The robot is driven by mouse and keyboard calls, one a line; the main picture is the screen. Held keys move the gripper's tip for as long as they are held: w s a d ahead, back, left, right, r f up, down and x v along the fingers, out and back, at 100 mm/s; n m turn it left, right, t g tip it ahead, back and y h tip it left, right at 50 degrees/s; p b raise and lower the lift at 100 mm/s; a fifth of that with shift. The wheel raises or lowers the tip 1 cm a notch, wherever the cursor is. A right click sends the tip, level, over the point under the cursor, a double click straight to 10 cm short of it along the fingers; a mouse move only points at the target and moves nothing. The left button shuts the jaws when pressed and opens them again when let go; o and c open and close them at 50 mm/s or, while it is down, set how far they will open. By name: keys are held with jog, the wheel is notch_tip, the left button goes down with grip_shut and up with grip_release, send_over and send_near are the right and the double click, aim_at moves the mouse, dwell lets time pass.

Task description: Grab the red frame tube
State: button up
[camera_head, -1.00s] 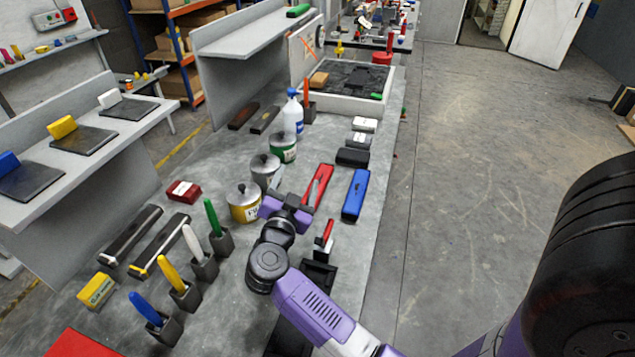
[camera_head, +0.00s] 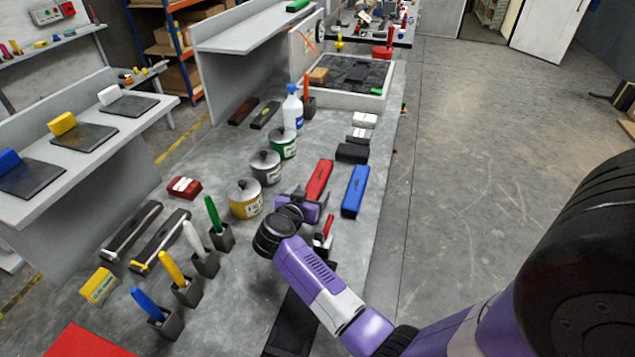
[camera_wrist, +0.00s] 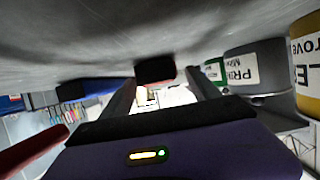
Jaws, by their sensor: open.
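The red frame tube (camera_head: 319,178) lies on the grey bench, left of a similar blue tube (camera_head: 355,190). My gripper (camera_head: 308,203) is low over the bench at the near end of the red tube. In the wrist view, which is upside down, my gripper (camera_wrist: 163,84) has its fingers spread. The red tube's dark, red-edged end (camera_wrist: 155,70) shows between and beyond them. I see no contact. The blue tube (camera_wrist: 92,87) shows left of the fingers there. In the head view, my wrist partly hides the fingers.
Paint tins, yellow (camera_head: 245,198), grey (camera_head: 265,167) and green (camera_head: 283,144), stand left of the red tube. A red-handled tool (camera_head: 327,228) stands close right of my gripper. A black block (camera_head: 352,153) lies beyond the tubes. The floor at right is open.

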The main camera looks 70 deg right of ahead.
jog(key=shift+d+f, duration=0.15)
jog(key=shift+d, duration=0.3)
jog(key=c, duration=1.4)
grip_shut()
